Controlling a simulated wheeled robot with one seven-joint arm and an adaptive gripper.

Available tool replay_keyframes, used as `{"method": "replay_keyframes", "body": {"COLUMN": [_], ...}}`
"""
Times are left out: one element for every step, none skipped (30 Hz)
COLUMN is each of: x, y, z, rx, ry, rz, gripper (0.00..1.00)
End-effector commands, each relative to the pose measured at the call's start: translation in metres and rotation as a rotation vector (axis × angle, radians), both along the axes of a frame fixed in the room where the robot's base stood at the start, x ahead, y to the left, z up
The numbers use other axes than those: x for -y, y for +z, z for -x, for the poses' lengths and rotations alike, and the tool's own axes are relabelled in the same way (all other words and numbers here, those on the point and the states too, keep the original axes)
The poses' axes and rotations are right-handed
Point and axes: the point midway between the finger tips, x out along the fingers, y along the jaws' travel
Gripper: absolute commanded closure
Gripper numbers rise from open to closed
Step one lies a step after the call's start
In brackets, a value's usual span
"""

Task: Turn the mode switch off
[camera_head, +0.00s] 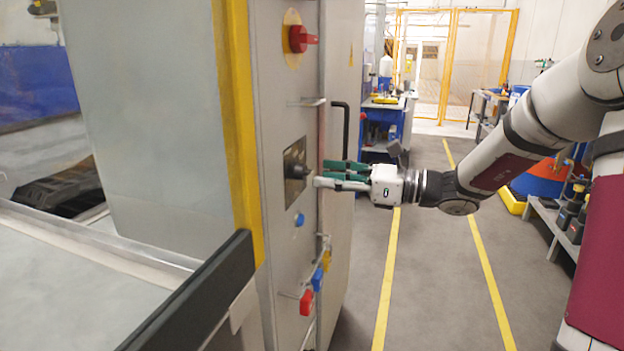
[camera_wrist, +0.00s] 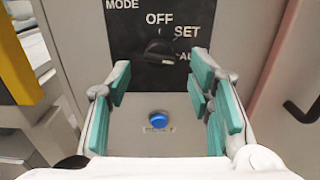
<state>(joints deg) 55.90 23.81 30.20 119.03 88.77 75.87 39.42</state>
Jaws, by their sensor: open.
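The mode switch is a black rotary knob (camera_wrist: 159,50) on a dark plate (camera_wrist: 130,20) marked MODE, OFF, SET and a partly covered label starting "AU". I cannot clearly tell which label the knob points to. In the head view the knob (camera_head: 297,171) sticks out of the grey cabinet's narrow face. My gripper (camera_head: 322,174) is to the right of the knob, close in front of it. In the wrist view my gripper (camera_wrist: 160,76) is open and empty, its green-padded fingers wide apart, with the knob ahead between them. I see no contact.
A blue button (camera_wrist: 158,115) sits below the switch plate. A red rotary switch (camera_head: 301,39) is above, and a red plug (camera_head: 306,302) hangs lower on the cabinet. A black door handle (camera_head: 345,130) is just beyond my gripper. The aisle floor (camera_head: 440,270) is clear.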

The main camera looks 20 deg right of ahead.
Motion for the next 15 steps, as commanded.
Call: {"method": "replay_keyframes", "body": {"x": [-0.008,-0.012,-0.016,-0.019,-0.021,-0.024,-0.026,-0.028,-0.030,-0.031,-0.032,-0.032,-0.033,-0.033,-0.033], "y": [-0.001,-0.001,-0.001,-0.001,-0.001,-0.001,-0.001,-0.001,-0.001,-0.001,-0.001,0.000,0.000,0.000,0.000], "z": [-0.005,-0.008,-0.011,-0.013,-0.015,-0.017,-0.019,-0.020,-0.021,-0.022,-0.023,-0.023,-0.023,-0.023,-0.024], "rx": [0.000,0.000,0.000,0.000,0.000,0.000,0.000,-0.001,-0.001,-0.001,-0.001,-0.001,-0.001,-0.001,-0.001], "ry": [0.002,0.003,0.003,0.002,0.001,0.001,0.001,0.001,0.001,0.000,0.000,0.000,0.000,0.000,0.000], "rz": [0.000,0.000,0.000,0.000,0.000,0.000,0.000,0.001,0.001,0.001,0.001,0.001,0.001,0.001,0.001], "gripper": [0.53,0.53,0.53,0.53,0.53,0.53,0.53,0.53,0.53,0.53,0.53,0.53,0.53,0.53,0.53]}}
